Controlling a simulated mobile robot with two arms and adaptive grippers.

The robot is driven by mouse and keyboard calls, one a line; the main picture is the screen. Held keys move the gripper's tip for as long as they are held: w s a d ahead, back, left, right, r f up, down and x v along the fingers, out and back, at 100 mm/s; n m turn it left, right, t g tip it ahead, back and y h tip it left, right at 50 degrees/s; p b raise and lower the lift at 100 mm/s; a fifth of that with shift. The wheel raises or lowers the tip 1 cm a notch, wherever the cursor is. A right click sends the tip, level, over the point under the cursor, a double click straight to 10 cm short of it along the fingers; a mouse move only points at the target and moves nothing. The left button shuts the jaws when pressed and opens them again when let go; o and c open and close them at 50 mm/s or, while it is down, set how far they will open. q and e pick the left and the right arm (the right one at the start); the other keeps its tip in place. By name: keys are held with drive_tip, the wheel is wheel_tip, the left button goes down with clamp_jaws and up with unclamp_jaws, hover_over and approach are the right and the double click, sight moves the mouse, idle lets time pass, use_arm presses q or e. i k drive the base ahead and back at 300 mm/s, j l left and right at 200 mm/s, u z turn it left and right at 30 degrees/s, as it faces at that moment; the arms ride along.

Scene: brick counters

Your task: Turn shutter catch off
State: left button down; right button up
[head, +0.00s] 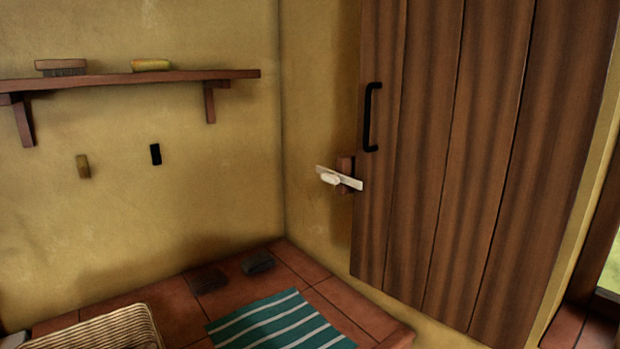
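A tall wooden plank shutter (485,150) with a black handle (367,118) stands at the right of the head view. The white catch (340,178) is at the shutter's left edge, below the handle. It is a flat bar lying roughly level with a slight tilt, with a rounded knob (329,179) near its left end. The bar sits in front of a small brown wooden block (346,164) on the wall, and its right end meets the shutter's edge. Neither of my grippers is in view.
A brick counter (345,305) below holds a striped teal cloth (275,323), dark objects (258,263) and a wicker basket (98,335). A wall shelf (130,79) at the left carries a brush (61,67) and a yellow item (151,64). Space before the catch looks clear.

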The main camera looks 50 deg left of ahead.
sight(331, 176)
drive_tip(key=k+u, duration=0.1)
drive_tip(key=u, duration=1.3)
drive_tip(key=k+j+u, duration=0.45)
drive_tip(key=j+u, duration=0.2)
drive_tip(key=k+j+u, duration=0.3)
drive_tip(key=i+j, duration=0.1)
